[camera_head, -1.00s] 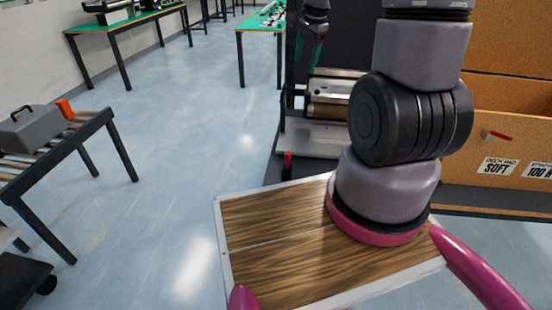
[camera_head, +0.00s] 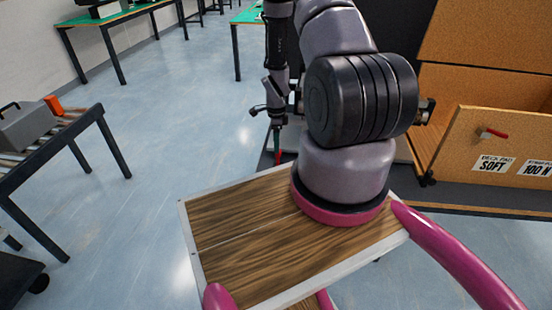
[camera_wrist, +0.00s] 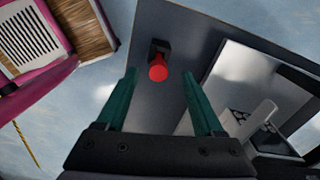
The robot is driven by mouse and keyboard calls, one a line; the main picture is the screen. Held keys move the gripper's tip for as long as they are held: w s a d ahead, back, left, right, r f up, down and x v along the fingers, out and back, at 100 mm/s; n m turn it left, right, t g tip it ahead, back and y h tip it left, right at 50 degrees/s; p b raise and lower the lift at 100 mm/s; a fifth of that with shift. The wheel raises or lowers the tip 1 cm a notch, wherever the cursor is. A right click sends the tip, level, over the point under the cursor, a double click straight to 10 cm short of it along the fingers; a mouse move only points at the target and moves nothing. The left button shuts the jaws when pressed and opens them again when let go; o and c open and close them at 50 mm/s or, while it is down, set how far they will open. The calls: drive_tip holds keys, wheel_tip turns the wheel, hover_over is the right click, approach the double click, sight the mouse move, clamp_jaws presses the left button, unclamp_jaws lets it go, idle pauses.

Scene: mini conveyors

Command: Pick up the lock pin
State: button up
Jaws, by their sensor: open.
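The lock pin (camera_wrist: 158,70) shows in the wrist view as a red round knob on a black block on a dark grey plate. It lies in line with the gap between the two green fingers of my gripper (camera_wrist: 159,78). The fingers are open and nothing is between them at the base. In the head view my gripper (camera_head: 278,138) points down close above the small red pin (camera_head: 278,157) at the dark platform's front edge. I cannot tell whether the fingertips touch it or are still apart from it.
A cardboard box (camera_head: 455,145) with a red-handled item (camera_head: 494,132) on its front stands at the right. A roller table (camera_head: 75,128) with a grey case (camera_head: 25,127) is at the left. The blue floor between is clear.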

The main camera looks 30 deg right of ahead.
sight(278, 158)
wheel_tip(278, 158, down, 2)
drive_tip(key=shift+f, duration=0.15)
drive_tip(key=f, duration=0.5)
drive_tip(key=shift+s+d+f, duration=0.25)
drive_tip(key=shift+d+f, duration=0.05)
drive_tip(key=shift+f, duration=0.05)
clamp_jaws()
